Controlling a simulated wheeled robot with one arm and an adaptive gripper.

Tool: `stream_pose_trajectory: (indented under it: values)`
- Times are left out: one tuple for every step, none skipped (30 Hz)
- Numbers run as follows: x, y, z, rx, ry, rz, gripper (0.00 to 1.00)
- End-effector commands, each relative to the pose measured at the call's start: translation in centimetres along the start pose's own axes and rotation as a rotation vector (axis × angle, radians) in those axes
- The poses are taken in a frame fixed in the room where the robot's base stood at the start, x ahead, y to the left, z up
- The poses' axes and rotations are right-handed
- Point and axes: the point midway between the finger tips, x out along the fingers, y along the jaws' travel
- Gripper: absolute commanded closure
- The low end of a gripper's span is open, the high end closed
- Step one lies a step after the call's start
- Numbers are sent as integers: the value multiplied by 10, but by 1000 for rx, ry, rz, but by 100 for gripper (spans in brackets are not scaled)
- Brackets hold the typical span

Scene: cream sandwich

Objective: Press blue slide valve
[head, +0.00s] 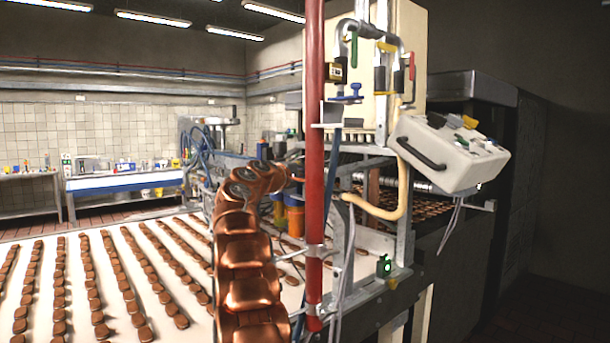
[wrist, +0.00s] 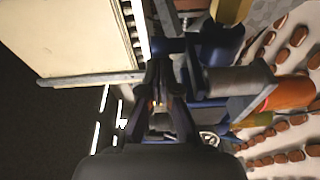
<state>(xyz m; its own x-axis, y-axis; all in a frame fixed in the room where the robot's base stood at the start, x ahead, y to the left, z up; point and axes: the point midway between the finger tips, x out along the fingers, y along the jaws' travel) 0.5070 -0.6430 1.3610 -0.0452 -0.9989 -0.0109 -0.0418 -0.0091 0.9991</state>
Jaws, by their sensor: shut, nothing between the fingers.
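In the head view, a blue valve part (head: 347,98) sits on the pipework right of the red pole, at about the height of the cream cabinet's middle. In the wrist view, dark blue machine parts (wrist: 222,46) lie just beyond and right of my gripper (wrist: 157,103). I cannot tell whether any of these is the blue valve. My gripper's dark fingers are together and empty, pointing at the blue and grey machinery; contact cannot be told. In the head view, my copper arm bends over toward the red pole, and the gripper is hidden there.
A red pole (head: 314,130) stands upright in front of the pipework. A white control box (head: 448,152) juts out at the right. A conveyor (head: 28,252) with rows of brown biscuits fills the lower left. In the wrist view, a cream panel (wrist: 82,36) is at upper left.

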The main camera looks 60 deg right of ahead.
Motion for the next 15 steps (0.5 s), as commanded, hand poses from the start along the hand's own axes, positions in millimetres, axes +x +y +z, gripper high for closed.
stream_pose_trajectory:
  values:
    - [1,1,2,1,-4,1,100]
    - [1,1,2,1,-4,1,100]
    - [1,1,2,1,-4,1,100]
    - [1,1,2,1,-4,1,100]
    - [0,0,2,1,-4,1,100]
    - [-1,0,2,1,-4,1,100]
    - [-2,0,2,1,-4,1,100]
    - [-4,0,2,1,-3,1,100]
    - [-6,-1,2,1,-3,1,100]
    - [-8,-1,2,1,-2,1,100]
    - [-11,-2,1,1,-2,1,100]
    - [-15,-3,1,1,-1,1,100]
    - [-18,-3,1,1,-1,1,100]
    - [-21,-4,0,1,-1,1,100]
    - [-26,-4,1,1,-1,1,100]
